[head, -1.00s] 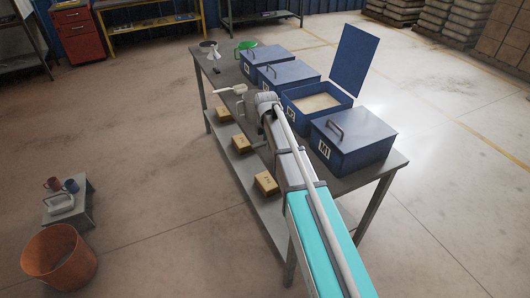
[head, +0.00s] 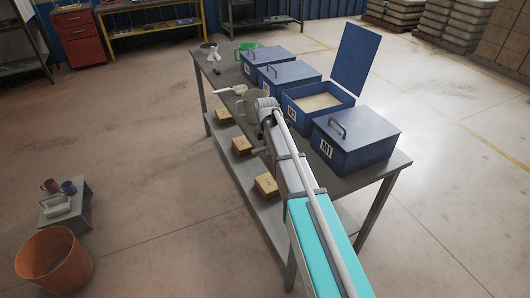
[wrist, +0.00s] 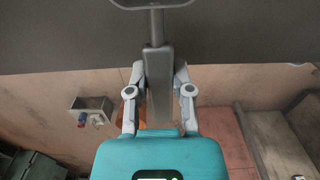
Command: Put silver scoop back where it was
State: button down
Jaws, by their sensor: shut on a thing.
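My gripper (wrist: 158,78) has its two fingers closed on a grey metal handle in the wrist view. The handle belongs to the silver scoop (wrist: 157,28), whose rounded rim is cut off by the top edge of that view. In the head view my gripper (head: 264,118) is over the near long side of the grey table (head: 212,72), with the scoop (head: 249,104) just beyond it. My own arm partly hides the grip there. A white scoop (head: 229,90) lies on the table farther along.
Several blue bins stand along the table; the lid (head: 355,65) of the M2 bin (head: 310,112) is up, showing pale powder. The M1 bin (head: 355,140) is shut. A funnel (head: 211,48) and a green jug (head: 244,50) stand at the far end. Boxes (head: 266,185) sit on the lower shelf.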

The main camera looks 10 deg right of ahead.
jog(key=shift+f, duration=0.2)
dwell(0.3)
jog(key=c, duration=0.5)
grip_release()
jog(key=shift+r, duration=0.15)
notch_tip(320, 180, up, 12)
jog(key=p, duration=1.2)
jog(key=shift+a, duration=0.1)
